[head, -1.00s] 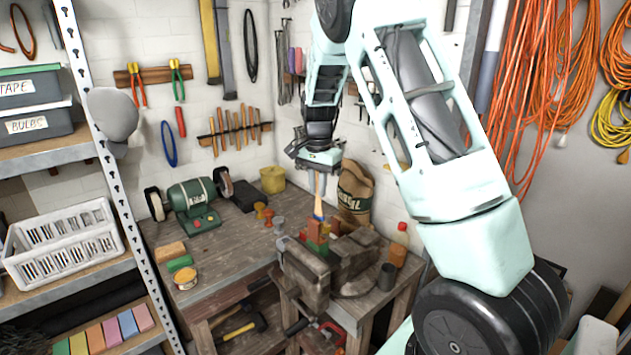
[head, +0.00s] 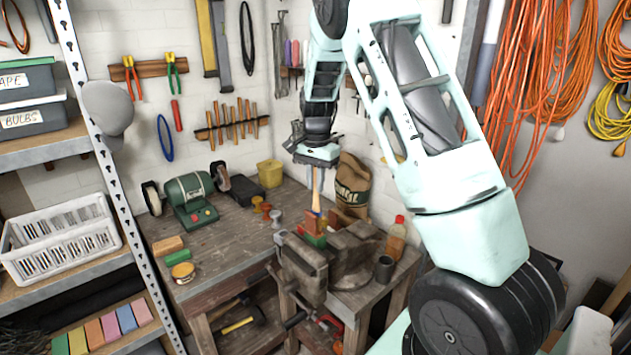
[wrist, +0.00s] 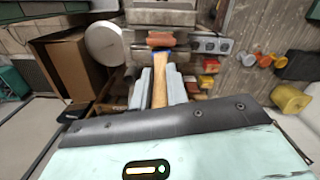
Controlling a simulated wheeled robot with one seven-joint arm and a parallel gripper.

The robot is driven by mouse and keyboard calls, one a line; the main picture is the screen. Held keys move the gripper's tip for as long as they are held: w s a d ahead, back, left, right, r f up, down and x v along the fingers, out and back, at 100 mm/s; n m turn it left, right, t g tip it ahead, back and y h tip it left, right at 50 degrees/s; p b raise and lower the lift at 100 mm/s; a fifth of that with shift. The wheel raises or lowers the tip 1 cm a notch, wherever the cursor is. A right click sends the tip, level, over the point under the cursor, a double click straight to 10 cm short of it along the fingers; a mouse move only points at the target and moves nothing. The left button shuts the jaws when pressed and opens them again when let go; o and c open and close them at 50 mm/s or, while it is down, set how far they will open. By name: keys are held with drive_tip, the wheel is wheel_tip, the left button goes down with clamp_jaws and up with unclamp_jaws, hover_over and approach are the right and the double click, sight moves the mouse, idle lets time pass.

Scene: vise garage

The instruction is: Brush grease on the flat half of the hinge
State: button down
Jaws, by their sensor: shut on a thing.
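My gripper (head: 317,160) is shut on the brush (head: 316,192) by its wooden handle and holds it bristles down over the vise. In the wrist view the brush (wrist: 160,85) shows a wooden handle, a blue band and a reddish-brown bristle end. The dark metal vise (head: 304,270) stands at the bench's front corner. Orange-red and green pieces (head: 313,230) show at its jaws, just under the bristles. I cannot make out the hinge clearly, nor whether the bristles touch anything. A round tin (head: 183,272) stands at the bench's left front.
The bench is clear between tin and vise.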

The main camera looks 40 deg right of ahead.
drive_tip(key=shift+f+b, duration=0.35)
drive_tip(key=shift+f, duration=0.3)
drive_tip(key=shift+s+r, duration=0.1)
drive_tip(key=shift+s, duration=0.1)
idle(0.3)
drive_tip(key=shift+s, duration=0.2)
drive_tip(key=shift+w, duration=0.1)
drive_tip(key=shift+w+p, duration=0.3)
drive_tip(key=shift+w, duration=0.4)
drive_tip(key=shift+s, duration=0.2)
drive_tip(key=shift+s+f, duration=0.25)
drive_tip(key=shift+s, duration=0.4)
